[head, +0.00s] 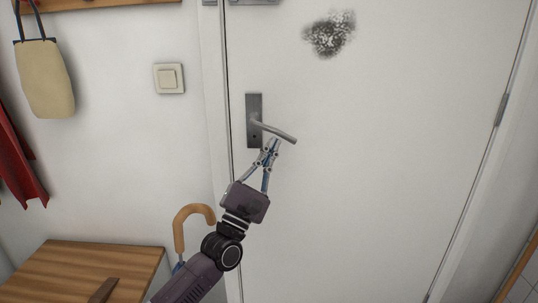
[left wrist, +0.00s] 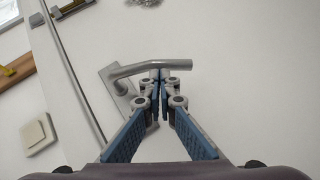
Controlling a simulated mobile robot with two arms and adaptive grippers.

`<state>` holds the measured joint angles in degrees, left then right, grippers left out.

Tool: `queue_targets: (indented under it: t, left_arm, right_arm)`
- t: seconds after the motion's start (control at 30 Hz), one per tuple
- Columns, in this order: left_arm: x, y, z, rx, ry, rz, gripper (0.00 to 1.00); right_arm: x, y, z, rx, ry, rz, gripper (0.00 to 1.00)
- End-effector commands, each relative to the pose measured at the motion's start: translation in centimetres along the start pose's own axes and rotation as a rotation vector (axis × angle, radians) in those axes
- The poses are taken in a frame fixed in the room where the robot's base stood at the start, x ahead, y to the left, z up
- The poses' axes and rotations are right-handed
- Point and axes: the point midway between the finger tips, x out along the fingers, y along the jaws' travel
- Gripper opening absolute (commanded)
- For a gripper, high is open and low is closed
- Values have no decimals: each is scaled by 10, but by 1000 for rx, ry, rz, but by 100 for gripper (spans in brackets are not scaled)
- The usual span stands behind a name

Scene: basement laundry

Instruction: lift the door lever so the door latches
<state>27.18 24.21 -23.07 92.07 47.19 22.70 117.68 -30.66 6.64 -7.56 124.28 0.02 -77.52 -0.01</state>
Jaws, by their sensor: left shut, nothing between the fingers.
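The grey door lever (head: 276,131) sticks out from its upright metal plate (head: 254,107) near the left edge of the white door (head: 380,150). In the head view the lever slopes down to the right. My left gripper (head: 273,143) is shut and empty, with its fingertips just below the lever's outer half. In the left wrist view the lever (left wrist: 140,68) crosses just beyond the shut fingertips (left wrist: 160,80). I cannot tell whether they touch it. Part of the plate is hidden behind the gripper in that view. My right gripper is not in view.
A light switch (head: 169,78) is on the wall left of the door. A beige bag (head: 44,80) and a red cloth (head: 17,160) hang at far left. A wooden top (head: 95,262) and an umbrella handle (head: 194,212) stand near my left arm. The door's right side is clear.

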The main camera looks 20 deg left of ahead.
Motion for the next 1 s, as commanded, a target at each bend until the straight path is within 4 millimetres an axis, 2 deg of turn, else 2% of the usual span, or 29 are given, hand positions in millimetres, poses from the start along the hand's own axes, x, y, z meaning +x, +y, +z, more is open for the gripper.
queue_targets:
  t: [0.3,0.7,0.8,1.0]
  left_arm:
    - [7,-7,7,-118,0,133,0]
    - [19,-6,16,-229,1,263,0]
    - [21,-6,19,-227,0,262,0]
    - [25,-5,22,-227,0,259,0]
  right_arm:
    - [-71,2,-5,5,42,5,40]
    - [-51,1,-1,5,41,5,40]
    - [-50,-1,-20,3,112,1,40]
    - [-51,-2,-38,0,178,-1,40]
